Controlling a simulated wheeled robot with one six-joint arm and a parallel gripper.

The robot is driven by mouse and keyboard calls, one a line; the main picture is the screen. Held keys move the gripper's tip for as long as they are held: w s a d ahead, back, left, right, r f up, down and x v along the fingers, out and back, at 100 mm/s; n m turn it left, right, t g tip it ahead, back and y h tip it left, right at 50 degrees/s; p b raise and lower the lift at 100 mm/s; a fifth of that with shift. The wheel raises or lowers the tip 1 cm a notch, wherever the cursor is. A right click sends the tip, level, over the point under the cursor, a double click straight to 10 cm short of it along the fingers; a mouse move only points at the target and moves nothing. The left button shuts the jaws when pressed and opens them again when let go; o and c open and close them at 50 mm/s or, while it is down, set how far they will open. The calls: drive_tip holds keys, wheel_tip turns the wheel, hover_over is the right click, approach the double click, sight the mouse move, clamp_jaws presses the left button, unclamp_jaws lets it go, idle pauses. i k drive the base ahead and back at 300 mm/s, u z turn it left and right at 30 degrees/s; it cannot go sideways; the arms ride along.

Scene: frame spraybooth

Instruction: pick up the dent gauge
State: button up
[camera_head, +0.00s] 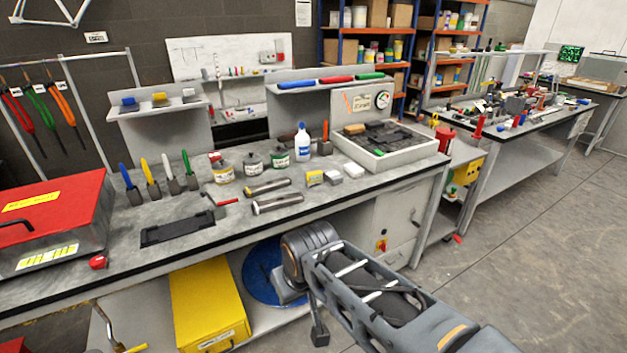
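I cannot pick out the dent gauge for certain. A small round white dial (382,99) shows on the grey upright panel behind the tray at the bench's right end; it may be a gauge, but it is too small to tell. My arm reaches in from the lower right, in front of the bench. A dark part at its far end (318,334) hangs below the bench top, apart from everything on it. I cannot make out two fingertips or anything held.
The workbench (115,226) carries a red case (52,222), brushes, jars, metal cylinders, small blocks, a white-blue bottle (302,142) and a grey tray (390,163). A yellow box (209,303) sits below. A second cluttered bench stands right; floor (530,240) is clear there.

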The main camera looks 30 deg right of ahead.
sight(315, 178)
drive_tip(key=z, duration=0.3)
drive_tip(key=k, duration=0.35)
drive_tip(key=z, duration=1.4)
drive_tip(key=i, duration=1.25)
drive_tip(key=u, duration=1.2)
drive_tip(key=i, duration=0.8)
drive_tip(key=u, duration=0.9)
